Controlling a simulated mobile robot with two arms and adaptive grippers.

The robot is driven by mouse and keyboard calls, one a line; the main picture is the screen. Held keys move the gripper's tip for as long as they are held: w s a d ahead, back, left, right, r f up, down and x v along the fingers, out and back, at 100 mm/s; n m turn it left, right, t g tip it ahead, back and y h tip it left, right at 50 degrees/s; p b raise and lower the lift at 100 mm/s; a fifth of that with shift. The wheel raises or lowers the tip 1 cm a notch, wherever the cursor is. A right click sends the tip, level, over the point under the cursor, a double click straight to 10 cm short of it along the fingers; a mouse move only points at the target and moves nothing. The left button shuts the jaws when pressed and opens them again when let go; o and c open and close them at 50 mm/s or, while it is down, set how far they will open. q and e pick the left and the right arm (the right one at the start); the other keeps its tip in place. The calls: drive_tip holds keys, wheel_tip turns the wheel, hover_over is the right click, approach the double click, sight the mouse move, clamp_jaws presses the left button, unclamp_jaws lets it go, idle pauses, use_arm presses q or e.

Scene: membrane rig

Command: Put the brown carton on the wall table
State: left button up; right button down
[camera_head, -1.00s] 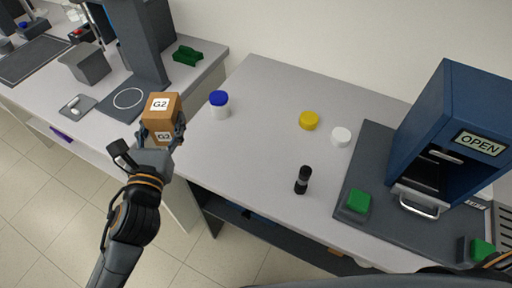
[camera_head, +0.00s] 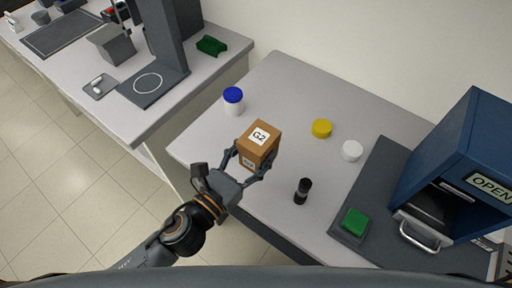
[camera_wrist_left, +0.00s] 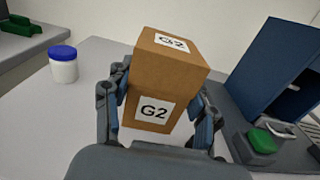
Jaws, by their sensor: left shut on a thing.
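The brown carton (camera_head: 260,142) has white G2 labels on its top and on one side. My left gripper (camera_head: 250,170) is shut on it, with a finger on each side. In the left wrist view the carton (camera_wrist_left: 163,82) fills the middle, between the fingers of my left gripper (camera_wrist_left: 160,112). The carton shows over the front left part of the grey-white table (camera_head: 215,150) by the wall. I cannot tell whether its base touches the tabletop. My right gripper is not in view.
A blue-lidded jar (camera_head: 233,101), yellow cap (camera_head: 322,128), white cap (camera_head: 352,150) and black vial (camera_head: 302,191) stand around the carton. A blue machine (camera_head: 455,160) and a green block (camera_head: 355,221) are at right. A second bench (camera_head: 160,115) is at left, past a gap.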

use_arm(q)
drive_tip(key=w+f+b, duration=0.2)
drive_tip(key=w+f, duration=0.1)
drive_tip(key=w+f+b, duration=0.3)
drive_tip(key=w, duration=0.1)
drive_tip(key=shift+w+f, duration=0.3)
drive_tip(key=shift+f, duration=0.05)
drive_tip(key=shift+w+f+b, duration=0.15)
drive_tip(key=shift+f+b, duration=0.1)
drive_tip(key=shift+b, duration=0.25)
drive_tip(key=f+b, duration=0.1)
drive_tip(key=b, duration=0.1)
drive_tip(key=f+b, duration=0.1)
drive_tip(key=f, duration=0.1)
drive_tip(key=shift+w+f+b, duration=0.2)
drive_tip(key=shift+f+b, duration=0.05)
drive_tip(key=shift+b, duration=0.15)
drive_tip(key=shift+r, duration=0.15)
